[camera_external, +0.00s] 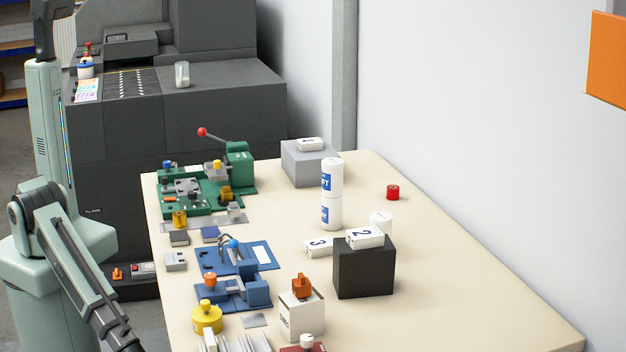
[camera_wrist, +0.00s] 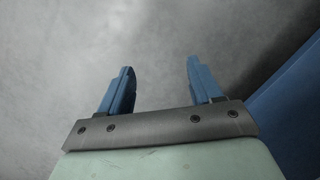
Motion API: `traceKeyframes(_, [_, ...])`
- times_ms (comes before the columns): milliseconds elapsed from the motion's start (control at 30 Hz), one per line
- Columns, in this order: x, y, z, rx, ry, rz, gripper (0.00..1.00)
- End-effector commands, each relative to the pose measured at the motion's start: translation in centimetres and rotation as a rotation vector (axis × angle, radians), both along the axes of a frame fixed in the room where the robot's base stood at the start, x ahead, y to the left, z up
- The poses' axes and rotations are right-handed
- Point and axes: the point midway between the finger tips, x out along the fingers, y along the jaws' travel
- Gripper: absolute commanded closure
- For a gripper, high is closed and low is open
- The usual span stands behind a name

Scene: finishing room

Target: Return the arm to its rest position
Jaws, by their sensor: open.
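My gripper (camera_wrist: 158,85) shows in the wrist view with its two blue fingers wide apart and nothing between them. Behind the fingers is only a plain grey surface, with a blue panel at the right edge. In the external view my arm is at the left, beside the table (camera_external: 460,290). Its lower links run down out of the picture at the bottom left, so the gripper is hidden there. No object touches the fingers.
The table carries a green fixture (camera_external: 240,165), a blue fixture (camera_external: 235,258), a grey block (camera_external: 308,163), stacked white cylinders (camera_external: 332,195), a black box (camera_external: 363,270) and a red cylinder (camera_external: 393,192). Dark machines (camera_external: 225,110) stand behind. The table's right front is clear.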

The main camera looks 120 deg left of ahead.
Motion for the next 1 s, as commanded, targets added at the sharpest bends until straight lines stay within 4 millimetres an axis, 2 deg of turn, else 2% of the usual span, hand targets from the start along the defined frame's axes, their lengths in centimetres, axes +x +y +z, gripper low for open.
traceKeyframes(33, [-2.6,1.4,-0.4,0.003,0.04,0.004,0.36])
traceKeyframes(300, [-13.1,6.1,-1.8,-0.011,0.221,0.003,0.36])
traceKeyframes(400, [-16.2,7.1,-1.9,-0.022,0.275,0.003,0.36])
traceKeyframes(500, [-18.4,7.7,-1.8,-0.032,0.313,0.002,0.36])
traceKeyframes(600, [-19.6,8.0,-1.8,-0.039,0.334,0.002,0.36])
traceKeyframes(1000, [-19.6,8.0,-1.8,-0.039,0.334,0.002,0.36])
